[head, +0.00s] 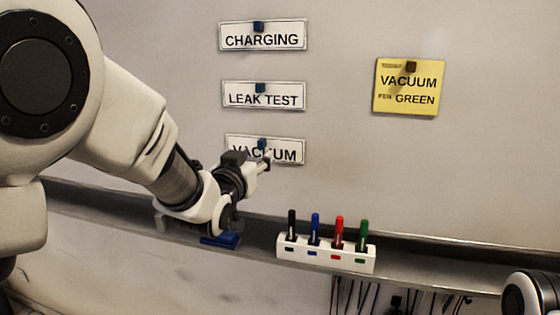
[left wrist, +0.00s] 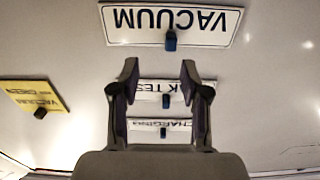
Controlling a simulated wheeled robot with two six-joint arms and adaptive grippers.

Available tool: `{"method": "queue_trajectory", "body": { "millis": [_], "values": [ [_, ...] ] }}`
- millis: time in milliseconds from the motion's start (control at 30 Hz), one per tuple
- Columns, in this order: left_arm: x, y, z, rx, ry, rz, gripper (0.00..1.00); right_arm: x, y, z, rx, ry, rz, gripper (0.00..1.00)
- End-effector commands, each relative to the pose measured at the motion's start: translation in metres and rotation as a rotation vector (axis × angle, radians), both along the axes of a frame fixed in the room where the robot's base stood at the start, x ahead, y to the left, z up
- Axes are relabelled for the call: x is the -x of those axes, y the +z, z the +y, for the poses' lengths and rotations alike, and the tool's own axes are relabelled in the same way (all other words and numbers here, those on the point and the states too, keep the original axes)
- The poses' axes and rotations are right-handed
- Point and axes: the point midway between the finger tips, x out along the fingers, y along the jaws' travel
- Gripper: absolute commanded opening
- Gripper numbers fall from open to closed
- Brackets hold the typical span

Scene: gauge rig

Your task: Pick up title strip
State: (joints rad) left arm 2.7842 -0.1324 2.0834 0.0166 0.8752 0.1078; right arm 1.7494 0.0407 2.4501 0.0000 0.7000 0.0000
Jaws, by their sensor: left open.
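Three white title strips hang on the board under dark blue magnets: CHARGING (head: 280,41) on top, LEAK TEST (head: 290,100) in the middle and VACUUM (head: 292,157) lowest. My left gripper (head: 254,162) is in front of the VACUUM strip and hides part of its lower left. In the left wrist view everything is upside down: the VACUUM strip (left wrist: 195,24) lies beyond the open, empty fingertips (left wrist: 159,68). The LEAK TEST strip (left wrist: 146,96) and CHARGING strip (left wrist: 144,131) show between the fingers. My right gripper is not seen.
A yellow card (head: 405,98) reading VACUUM, PEN GREEN hangs at the right under a dark magnet. A white holder (head: 325,257) with black, blue, red and green pens stands on the ledge (head: 440,262). A blue block (head: 221,241) lies on the ledge below my left gripper.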

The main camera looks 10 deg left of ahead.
Motion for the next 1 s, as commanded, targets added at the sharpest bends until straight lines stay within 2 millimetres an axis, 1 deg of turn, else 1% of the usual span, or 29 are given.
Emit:
{"method": "queue_trajectory", "body": {
  "millis": [33,167,300,400,500,667,700,800,1000],
  "values": [
    [-0.007,0.004,0.000,0.002,0.000,0.001,0.46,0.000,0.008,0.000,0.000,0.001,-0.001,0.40],
    [-0.025,0.004,0.000,0.004,0.000,0.003,0.46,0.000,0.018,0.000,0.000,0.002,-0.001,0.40],
    [-0.049,0.006,0.000,0.005,0.000,0.005,0.46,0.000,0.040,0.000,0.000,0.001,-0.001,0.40],
    [-0.065,0.003,0.000,0.005,-0.001,0.003,0.46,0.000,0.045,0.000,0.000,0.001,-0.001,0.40],
    [-0.071,0.000,0.000,0.004,0.000,0.003,0.46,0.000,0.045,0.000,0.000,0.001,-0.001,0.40],
    [-0.071,-0.001,0.000,0.005,0.000,0.003,0.46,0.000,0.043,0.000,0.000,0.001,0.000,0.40],
    [-0.071,-0.001,0.000,0.005,0.000,0.003,0.32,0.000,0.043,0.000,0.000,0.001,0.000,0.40],
    [-0.071,-0.001,0.000,0.005,0.000,0.004,0.00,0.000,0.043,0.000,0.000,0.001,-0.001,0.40],
    [-0.071,-0.001,0.000,0.005,0.000,0.003,0.00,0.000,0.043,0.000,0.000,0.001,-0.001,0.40]
  ]
}}
